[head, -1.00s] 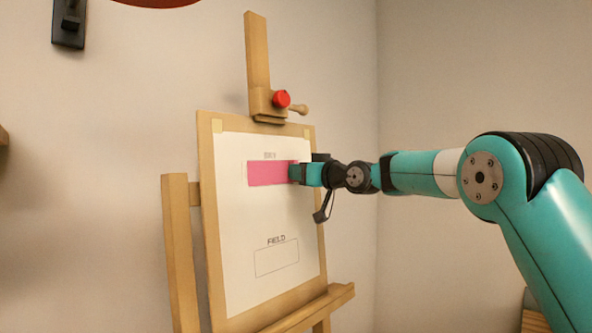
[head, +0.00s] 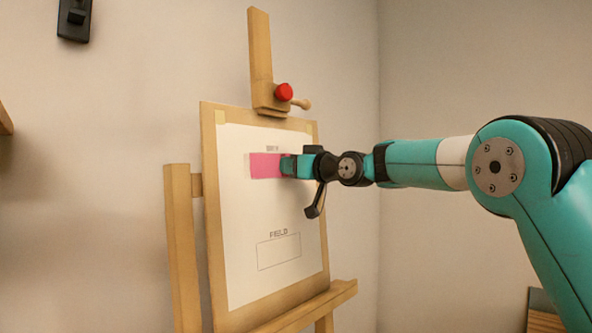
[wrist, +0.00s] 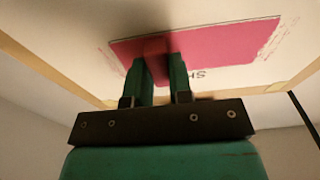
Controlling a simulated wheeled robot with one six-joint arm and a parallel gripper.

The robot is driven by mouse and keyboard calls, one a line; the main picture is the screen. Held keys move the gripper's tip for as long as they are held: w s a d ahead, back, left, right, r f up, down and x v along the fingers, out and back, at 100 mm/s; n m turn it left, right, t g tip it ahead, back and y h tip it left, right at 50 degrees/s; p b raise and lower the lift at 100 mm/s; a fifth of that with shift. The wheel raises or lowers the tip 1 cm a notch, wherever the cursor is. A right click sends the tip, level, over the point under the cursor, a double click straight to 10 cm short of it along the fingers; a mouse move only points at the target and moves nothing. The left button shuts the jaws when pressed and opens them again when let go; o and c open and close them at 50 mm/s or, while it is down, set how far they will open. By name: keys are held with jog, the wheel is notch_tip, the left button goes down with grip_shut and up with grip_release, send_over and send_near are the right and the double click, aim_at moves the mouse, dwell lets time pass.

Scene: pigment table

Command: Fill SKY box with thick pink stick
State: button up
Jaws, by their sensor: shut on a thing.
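The SKY box (head: 264,166) near the top of the paper is covered with pink wherever I can see it. Its right part is hidden behind my gripper in the head view. My gripper (head: 285,166) is at the paper over the box. In the wrist view, its two fingers (wrist: 162,68) are shut on a pink stick (wrist: 156,48), of which only a little shows between them. I cannot tell whether the stick touches the paper. The pink fill (wrist: 225,40) there has ragged edges, and the SKY label (wrist: 200,74) is upside down and partly hidden.
The paper (head: 245,220) is taped to a board on a wooden easel (head: 178,240). The FIELD box (head: 278,251) below is an empty outline. A red knob (head: 284,91) is above the board. The easel ledge (head: 318,298) juts out below.

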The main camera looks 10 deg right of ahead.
jog(key=shift+s+a+b, duration=0.3)
jog(key=shift+s+a, duration=0.15)
jog(key=shift+a, duration=0.4)
jog(key=shift+s+f, duration=0.1)
jog(key=shift+s+d+f+b, duration=0.1)
jog(key=shift+s+d+b, duration=0.1)
jog(key=shift+b, duration=0.35)
jog(key=r+b+v, duration=0.1)
jog(key=b+v, duration=0.3)
jog(key=v, duration=0.2)
jog(key=shift+r, duration=0.15)
jog(key=shift+d, duration=0.1)
